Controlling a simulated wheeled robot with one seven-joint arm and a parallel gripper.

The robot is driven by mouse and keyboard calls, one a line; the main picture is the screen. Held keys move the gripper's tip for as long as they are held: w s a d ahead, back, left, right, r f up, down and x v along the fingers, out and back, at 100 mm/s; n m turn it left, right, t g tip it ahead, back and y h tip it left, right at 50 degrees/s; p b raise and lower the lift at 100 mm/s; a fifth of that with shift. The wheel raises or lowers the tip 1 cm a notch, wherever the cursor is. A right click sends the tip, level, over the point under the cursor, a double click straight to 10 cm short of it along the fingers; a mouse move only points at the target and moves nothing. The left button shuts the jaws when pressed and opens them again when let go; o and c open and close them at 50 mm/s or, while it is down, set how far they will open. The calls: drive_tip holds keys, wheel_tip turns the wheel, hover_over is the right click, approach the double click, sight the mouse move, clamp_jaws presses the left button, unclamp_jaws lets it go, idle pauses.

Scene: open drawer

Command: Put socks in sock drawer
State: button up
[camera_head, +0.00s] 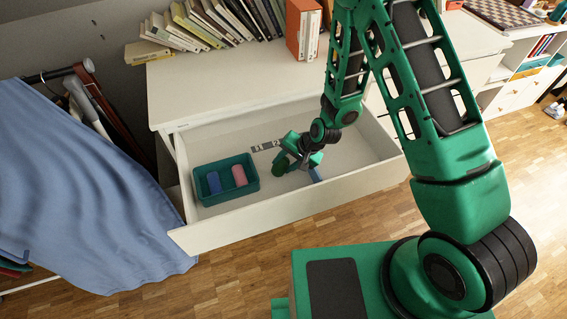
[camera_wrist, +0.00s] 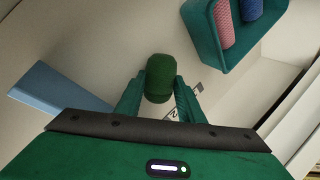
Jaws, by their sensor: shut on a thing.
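A white drawer (camera_head: 345,183) stands pulled open. A teal box (camera_head: 226,195) sits in its left part, with a blue rolled sock (camera_head: 214,183) and a pink rolled sock (camera_head: 239,176) inside. In the wrist view the box (camera_wrist: 273,22) is at the top right, with the pink sock (camera_wrist: 224,24) and blue sock (camera_wrist: 252,9). My gripper (camera_head: 285,163) is inside the drawer area, right of the box. It is shut on a dark green rolled sock (camera_wrist: 159,79), held between the fingers; the sock also shows in the head view (camera_head: 280,166). Its height above the drawer floor is unclear.
A light blue flat piece (camera_wrist: 62,87) stands in the drawer beside my gripper. A label with digits (camera_head: 266,146) lies on the drawer floor. Books (camera_head: 215,20) stand on the dresser top. A blue cloth (camera_head: 85,180) hangs at the left.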

drive_tip(key=o, duration=0.9)
drive_tip(key=shift+c, duration=0.2)
drive_tip(key=v, duration=1.2)
drive_tip(key=shift+d+r, duration=0.1)
